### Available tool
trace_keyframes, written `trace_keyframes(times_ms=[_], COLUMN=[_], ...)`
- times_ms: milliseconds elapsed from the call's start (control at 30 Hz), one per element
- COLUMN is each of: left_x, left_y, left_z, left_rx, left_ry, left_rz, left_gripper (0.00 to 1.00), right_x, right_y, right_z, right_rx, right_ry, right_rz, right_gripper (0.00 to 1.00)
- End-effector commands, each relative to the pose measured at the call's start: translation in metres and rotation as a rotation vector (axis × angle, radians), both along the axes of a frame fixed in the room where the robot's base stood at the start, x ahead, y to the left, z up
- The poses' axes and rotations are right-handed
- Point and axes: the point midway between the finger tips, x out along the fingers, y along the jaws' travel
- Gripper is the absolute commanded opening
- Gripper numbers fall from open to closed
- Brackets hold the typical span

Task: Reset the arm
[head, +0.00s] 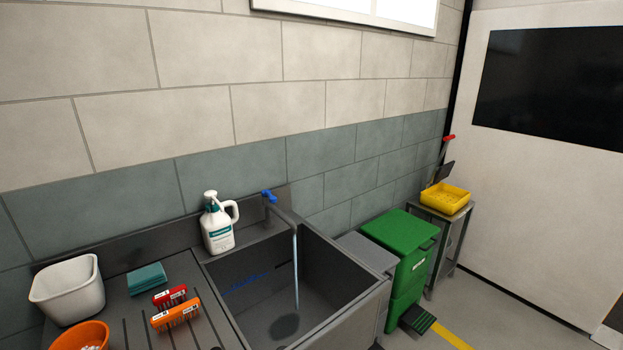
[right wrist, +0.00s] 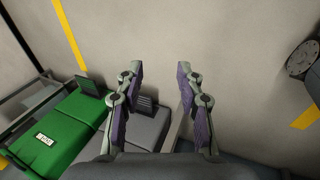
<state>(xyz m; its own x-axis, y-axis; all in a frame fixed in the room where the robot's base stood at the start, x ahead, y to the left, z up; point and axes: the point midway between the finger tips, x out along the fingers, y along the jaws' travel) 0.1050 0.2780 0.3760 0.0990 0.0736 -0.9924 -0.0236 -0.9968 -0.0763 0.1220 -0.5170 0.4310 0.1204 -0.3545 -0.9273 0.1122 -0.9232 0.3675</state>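My right gripper (right wrist: 160,75) shows in the right wrist view with its two fingers apart. Nothing is between them. It hangs above the grey floor, with a green bin to the left below it. Neither gripper shows in the head view, so my left gripper is out of sight. No part of my arms is visible in the head view.
A sink (head: 338,262) with running tap (head: 280,212) stands centre. On its drainboard are a pump bottle (head: 217,228), white tub (head: 68,292), orange bowl (head: 80,336), teal cloth (head: 147,278) and two small boxes (head: 176,315). Green bin (head: 400,240) and yellow tray (head: 446,198) stand right.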

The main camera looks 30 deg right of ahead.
Motion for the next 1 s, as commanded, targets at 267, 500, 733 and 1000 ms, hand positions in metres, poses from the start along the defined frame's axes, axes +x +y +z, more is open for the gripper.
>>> trace_keyframes(times_ms=[267, 500, 733, 1000], left_x=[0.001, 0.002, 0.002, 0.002], left_y=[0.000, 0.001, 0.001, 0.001], left_z=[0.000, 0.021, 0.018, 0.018], left_rx=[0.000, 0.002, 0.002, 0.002], left_ry=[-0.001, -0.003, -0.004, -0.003], left_rz=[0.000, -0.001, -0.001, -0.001], left_gripper=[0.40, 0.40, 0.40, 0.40], right_x=[-0.015, -0.016, -0.016, -0.016], right_y=[0.211, 0.239, 0.239, 0.238], right_z=[-0.052, -0.034, -0.037, -0.037], right_rx=[0.269, 0.304, 0.303, 0.302], right_ry=[-0.001, -0.001, -0.001, -0.001], right_rz=[-0.081, -0.092, -0.092, -0.091], right_gripper=[0.37, 0.37, 0.37, 0.37])
